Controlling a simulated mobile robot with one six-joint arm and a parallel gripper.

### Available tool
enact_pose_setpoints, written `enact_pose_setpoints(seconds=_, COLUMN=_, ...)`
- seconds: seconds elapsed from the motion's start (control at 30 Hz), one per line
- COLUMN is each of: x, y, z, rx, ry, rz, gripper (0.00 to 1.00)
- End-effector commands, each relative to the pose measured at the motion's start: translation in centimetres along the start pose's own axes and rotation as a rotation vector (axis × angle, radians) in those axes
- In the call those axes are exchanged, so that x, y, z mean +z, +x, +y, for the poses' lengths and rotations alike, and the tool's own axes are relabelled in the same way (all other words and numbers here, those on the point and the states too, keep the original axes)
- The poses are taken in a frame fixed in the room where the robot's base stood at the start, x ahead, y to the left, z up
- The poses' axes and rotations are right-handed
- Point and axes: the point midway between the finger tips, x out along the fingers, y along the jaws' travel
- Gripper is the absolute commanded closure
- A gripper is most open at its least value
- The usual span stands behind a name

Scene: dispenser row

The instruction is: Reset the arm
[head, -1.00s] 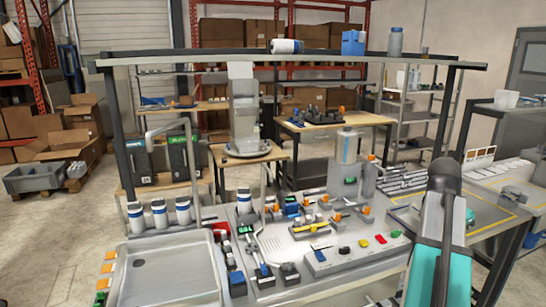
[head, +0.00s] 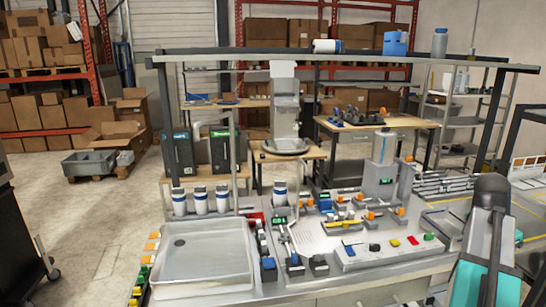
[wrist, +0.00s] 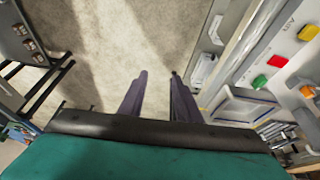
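My arm, with a teal and black link, shows at the lower right of the head view, in front of the bench's right part. Its far end runs out of that frame, so the gripper does not show there. In the wrist view my gripper (wrist: 158,75) has two dark fingers standing apart. The gap between them is empty, with the concrete floor (wrist: 110,40) visible beyond. The gripper is out beside the front of the workbench, and it holds nothing.
The workbench carries a grey sink tray (head: 203,250), several white bottles and a button panel (head: 375,252). The panel's coloured buttons also show at the right of the wrist view (wrist: 276,62). Cardboard boxes stand on racks behind. Open floor lies left of the bench.

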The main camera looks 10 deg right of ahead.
Motion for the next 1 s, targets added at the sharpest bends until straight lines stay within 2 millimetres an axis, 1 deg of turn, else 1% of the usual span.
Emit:
enact_pose_setpoints(seconds=0.27, x=2.6, y=2.4, z=-1.9, rx=-0.001, ry=-0.073, rz=-0.029, gripper=0.70)
enact_pose_setpoints(seconds=0.37, x=4.0, y=3.6, z=-2.8, rx=-0.001, ry=-0.108, rz=-0.044, gripper=0.70)
enact_pose_setpoints(seconds=0.47, x=5.9, y=5.0, z=-3.9, rx=-0.002, ry=-0.154, rz=-0.063, gripper=0.70)
enact_pose_setpoints(seconds=0.57, x=8.3, y=6.9, z=-5.2, rx=-0.003, ry=-0.214, rz=-0.086, gripper=0.70)
enact_pose_setpoints(seconds=0.73, x=13.1, y=10.2, z=-7.3, rx=-0.003, ry=-0.324, rz=-0.130, gripper=0.70)
enact_pose_setpoints(seconds=1.0, x=20.8, y=14.9, z=-9.4, rx=-0.003, ry=-0.492, rz=-0.196, gripper=0.70)
